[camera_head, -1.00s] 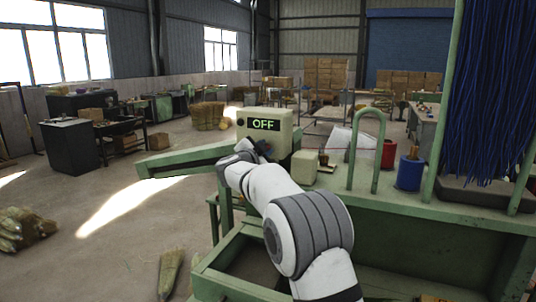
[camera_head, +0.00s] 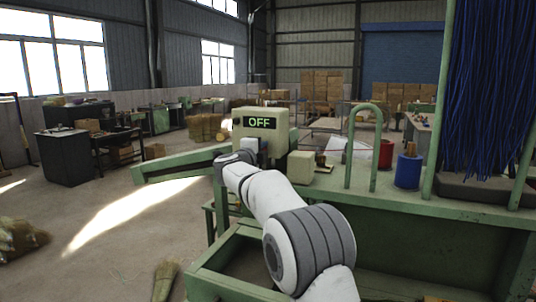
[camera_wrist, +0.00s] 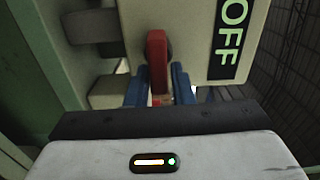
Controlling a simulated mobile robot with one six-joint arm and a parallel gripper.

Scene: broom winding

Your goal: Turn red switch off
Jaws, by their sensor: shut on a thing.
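The switch box (camera_head: 279,126) is a beige box on the green machine, with a dark display (camera_head: 260,122) that reads OFF in green. In the wrist view the box fills the upper right, with the OFF label (camera_wrist: 231,35) turned sideways. The red switch (camera_wrist: 157,62) is a lever on the box's underside in that view. My gripper (camera_wrist: 160,88) has its blue fingers shut on the red switch, one on each side. In the head view my wrist hides the switch and the fingers.
A small beige box (camera_head: 301,167) sits beside my arm. Open floor lies to the left.

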